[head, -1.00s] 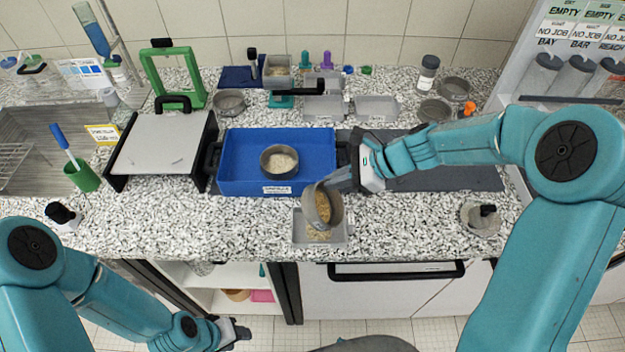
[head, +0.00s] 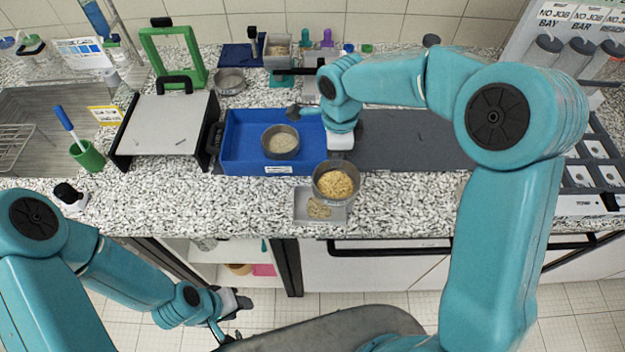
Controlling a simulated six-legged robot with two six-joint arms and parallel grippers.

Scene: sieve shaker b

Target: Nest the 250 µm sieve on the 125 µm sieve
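A round metal sieve (head: 281,156) with pale grains stands upright in the blue tray (head: 230,160). A second round metal sieve (head: 336,200) with tan grains is held nearly level, in front of the blue tray's right end and above a small metal pan (head: 302,208). My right gripper (head: 339,158) is at this sieve's back rim and appears shut on it; its fingertips are mostly hidden. The mesh sizes on the sieves cannot be read. My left gripper (head: 236,304) hangs low in front of the bench, away from both sieves; its finger opening is unclear.
A light flat-topped device (head: 165,125) with a black handle stands left of the blue tray. A green frame (head: 172,55) stands behind it. A dark mat (head: 410,140) lies clear to the right. Some tan grains (head: 318,207) lie in the small pan.

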